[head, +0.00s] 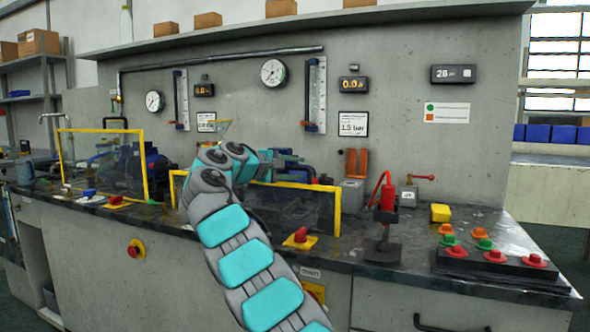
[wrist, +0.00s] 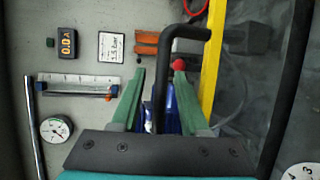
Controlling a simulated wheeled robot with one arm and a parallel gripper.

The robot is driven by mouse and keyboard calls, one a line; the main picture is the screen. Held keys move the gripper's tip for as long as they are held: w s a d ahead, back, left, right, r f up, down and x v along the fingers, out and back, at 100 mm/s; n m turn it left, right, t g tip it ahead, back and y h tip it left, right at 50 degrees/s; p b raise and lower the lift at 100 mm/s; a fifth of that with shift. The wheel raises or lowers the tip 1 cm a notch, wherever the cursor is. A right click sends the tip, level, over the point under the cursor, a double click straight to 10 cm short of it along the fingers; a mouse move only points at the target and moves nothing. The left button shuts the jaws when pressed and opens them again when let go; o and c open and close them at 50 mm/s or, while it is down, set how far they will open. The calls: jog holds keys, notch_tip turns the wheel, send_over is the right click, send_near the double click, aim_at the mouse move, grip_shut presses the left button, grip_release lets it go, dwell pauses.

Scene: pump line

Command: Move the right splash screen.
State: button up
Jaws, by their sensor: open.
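The right splash screen (head: 338,212) is a clear panel in a yellow frame at the middle of the bench in the head view, partly hidden by my arm. Its yellow frame bar shows in the wrist view (wrist: 212,75), right of the fingers. My gripper (head: 284,158) is at the screen's top edge, with its fingers partly hidden in the head view. In the wrist view my gripper (wrist: 158,75) is open, its green fingers apart. A black bent bar (wrist: 165,75), apparently a handle, runs between the fingers and reaches the yellow frame. I cannot tell whether they touch.
The left splash screen (head: 147,165) stands upright. A red-handled device (head: 385,215), a yellow block (head: 440,212) and a button panel (head: 490,262) stand to the right. Red knobs on yellow bases (head: 300,238) line the front. Gauges (head: 273,72) hang on the wall behind.

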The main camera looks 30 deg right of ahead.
grip_shut()
dwell(1.3)
